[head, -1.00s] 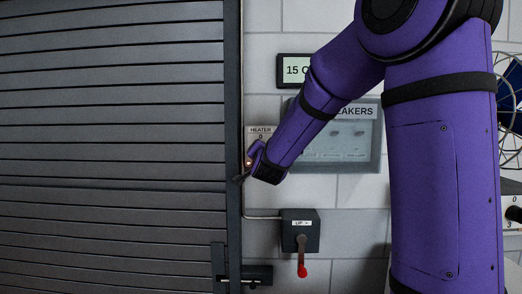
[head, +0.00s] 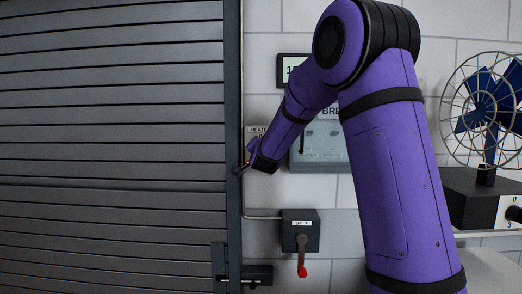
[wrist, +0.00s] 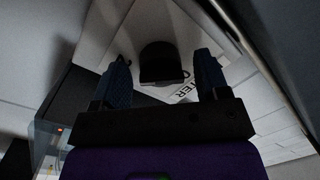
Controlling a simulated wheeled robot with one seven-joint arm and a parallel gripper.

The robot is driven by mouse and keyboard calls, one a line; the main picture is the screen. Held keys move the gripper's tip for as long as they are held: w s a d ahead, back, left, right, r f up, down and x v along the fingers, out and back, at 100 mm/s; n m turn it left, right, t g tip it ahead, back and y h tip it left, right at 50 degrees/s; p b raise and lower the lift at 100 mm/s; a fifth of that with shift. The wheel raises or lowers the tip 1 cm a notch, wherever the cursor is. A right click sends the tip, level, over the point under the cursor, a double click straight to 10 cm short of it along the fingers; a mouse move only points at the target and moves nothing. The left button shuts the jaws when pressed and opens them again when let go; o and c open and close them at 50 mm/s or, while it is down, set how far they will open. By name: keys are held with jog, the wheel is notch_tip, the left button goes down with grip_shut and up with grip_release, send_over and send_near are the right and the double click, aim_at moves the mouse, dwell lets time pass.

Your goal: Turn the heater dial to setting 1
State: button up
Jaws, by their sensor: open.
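The heater plate (head: 256,130) is on the white brick wall beside the dark shutter's frame; my gripper and forearm hide most of it. In the wrist view, the heater's dial (wrist: 161,62) is a dark knob on the white heater panel (wrist: 205,50), with part of the heater lettering beside it. My gripper (wrist: 163,72) is open, with one blue finger on each side of the dial and visible gaps between. In the head view my gripper (head: 243,167) is at the heater, close to the shutter frame. The dial's pointer and setting are not readable.
The slatted shutter (head: 110,120) fills the left, its dark frame just beside my gripper. A breakers panel (head: 318,150) is behind my arm. A black box with a red-tipped lever (head: 302,270) hangs below. A blue fan (head: 487,110) stands at the right.

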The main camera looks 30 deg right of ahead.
jog(key=c, duration=0.9)
jog(key=shift+o, duration=0.2)
jog(key=shift+n, duration=0.3)
jog(key=n, duration=0.6)
jog(key=shift+g, duration=0.4)
jog(key=n, duration=0.3)
jog(key=shift+n+g+h, duration=0.3)
jog(key=shift+n+g, duration=0.1)
jog(key=shift+n, duration=1.3)
